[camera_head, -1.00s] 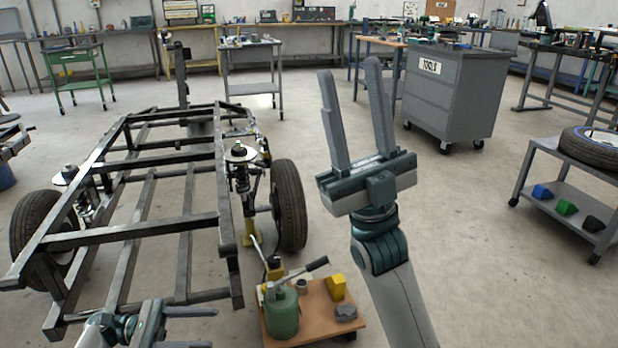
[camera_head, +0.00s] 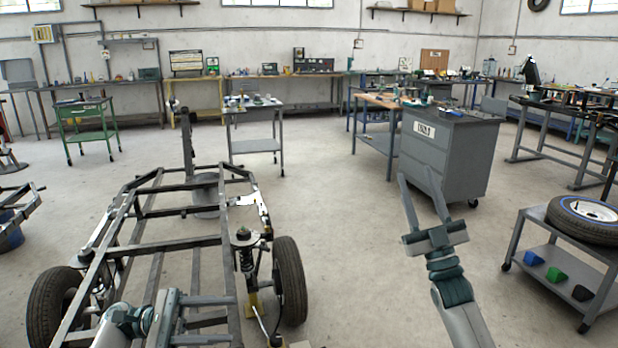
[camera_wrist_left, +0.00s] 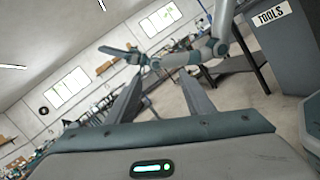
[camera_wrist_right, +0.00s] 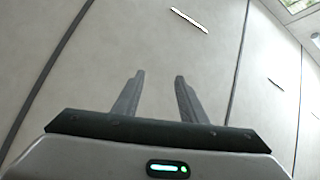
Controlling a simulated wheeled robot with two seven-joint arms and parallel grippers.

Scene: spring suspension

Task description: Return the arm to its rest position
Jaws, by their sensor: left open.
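My left gripper (camera_head: 236,318) is at the bottom left of the head view, in front of the near end of the vehicle frame. Its two fingers point right, stand apart and hold nothing. My right gripper (camera_head: 417,178) is raised at right of centre, appearing in front of the tool cabinet and the floor. Its fingers point up, spread and empty. The right wrist view shows the same empty fingers (camera_wrist_right: 158,85) against a pale wall. The left wrist view shows the left fingers (camera_wrist_left: 165,85) apart, with my right arm beyond them.
The dark vehicle frame (camera_head: 170,244) with wheels and springs stands at left. The grey tool cabinet (camera_head: 450,150) is behind my right gripper. A grey cart (camera_head: 532,222) at right carries a tire (camera_head: 582,220). Open floor (camera_head: 345,240) lies between the frame and the cart.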

